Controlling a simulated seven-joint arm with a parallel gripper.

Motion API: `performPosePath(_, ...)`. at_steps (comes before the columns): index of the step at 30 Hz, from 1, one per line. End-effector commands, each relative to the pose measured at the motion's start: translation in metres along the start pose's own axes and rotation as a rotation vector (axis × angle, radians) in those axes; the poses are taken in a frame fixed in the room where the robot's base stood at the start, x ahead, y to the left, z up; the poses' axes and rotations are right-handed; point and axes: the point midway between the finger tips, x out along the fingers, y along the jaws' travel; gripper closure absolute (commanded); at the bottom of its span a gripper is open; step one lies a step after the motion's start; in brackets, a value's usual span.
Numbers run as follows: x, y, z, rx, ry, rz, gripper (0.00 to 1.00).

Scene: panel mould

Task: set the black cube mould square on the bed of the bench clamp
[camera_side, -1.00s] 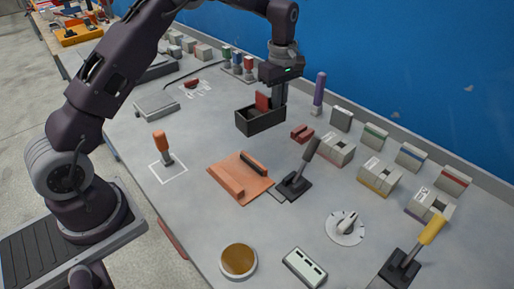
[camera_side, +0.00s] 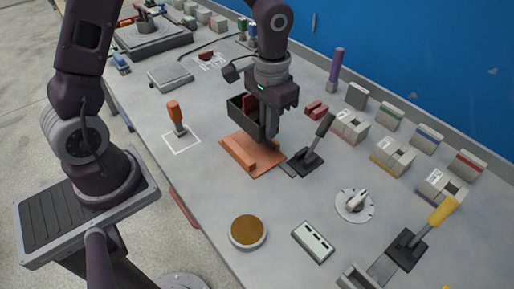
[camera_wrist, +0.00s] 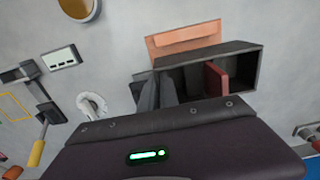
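The black cube mould (camera_side: 243,117) is an open-topped box with a red plate inside. In the side view it is held over the orange bed of the bench clamp (camera_side: 238,152); I cannot tell whether it touches. The wrist view shows the mould (camera_wrist: 257,66) overlapping part of the orange bed (camera_wrist: 182,38). My gripper (camera_side: 271,138) points down at the mould's right end. Its fingers (camera_wrist: 160,95) appear shut on the mould's end wall. The clamp's black lever (camera_side: 315,145) stands raised just right of the bed. The mould and gripper hide the bed's far part.
Red blocks (camera_side: 316,110) and several grey boxes stand right of and behind the clamp. An orange-handled tool (camera_side: 176,118) stands left in a white square. A dial (camera_side: 355,205), a round brown-topped dish (camera_side: 248,231) and a yellow-handled clamp (camera_side: 425,232) are nearer.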

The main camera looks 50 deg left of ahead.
Motion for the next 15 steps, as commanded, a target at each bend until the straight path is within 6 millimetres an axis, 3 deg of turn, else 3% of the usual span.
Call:
performPosePath(3, 0.029, 0.001, 0.002, 0.001, -0.007, 0.0, 1.0)
performPosePath(9, 0.065, 0.001, 0.001, -0.001, -0.006, 0.001, 1.0)
performPosePath(15, 0.083, 0.0, 0.0, -0.004, -0.002, 0.001, 1.0)
